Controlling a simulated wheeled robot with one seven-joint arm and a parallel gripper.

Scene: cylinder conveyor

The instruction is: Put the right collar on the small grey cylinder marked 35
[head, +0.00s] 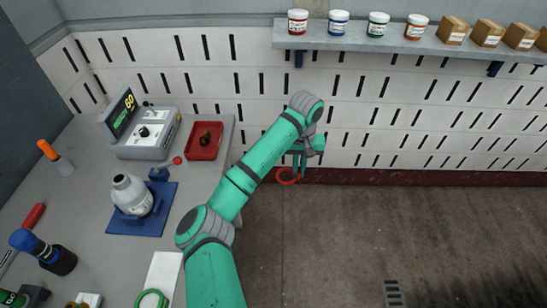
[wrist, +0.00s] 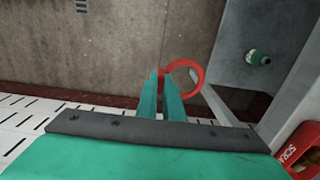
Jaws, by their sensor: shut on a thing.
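My gripper (head: 299,166) is shut on a red collar (head: 287,184), a thin open ring. It holds the collar in the air off the right side of the table, above the floor. In the wrist view the two fingers (wrist: 167,75) pinch the collar (wrist: 203,80) at one side of its rim. A small grey cylinder (head: 131,196) with a narrow neck stands upright on a blue mat (head: 155,228) on the table; its marking is too small to read. A green collar (head: 152,292) lies on a white sheet at the table's front, partly cut off.
A grey device (head: 147,135) with a lit display stands at the back. Beside it is a red tray (head: 203,124) with a dark brown object inside. Orange, red and blue-topped items line the left. A wall shelf (head: 360,41) holds jars and boxes.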

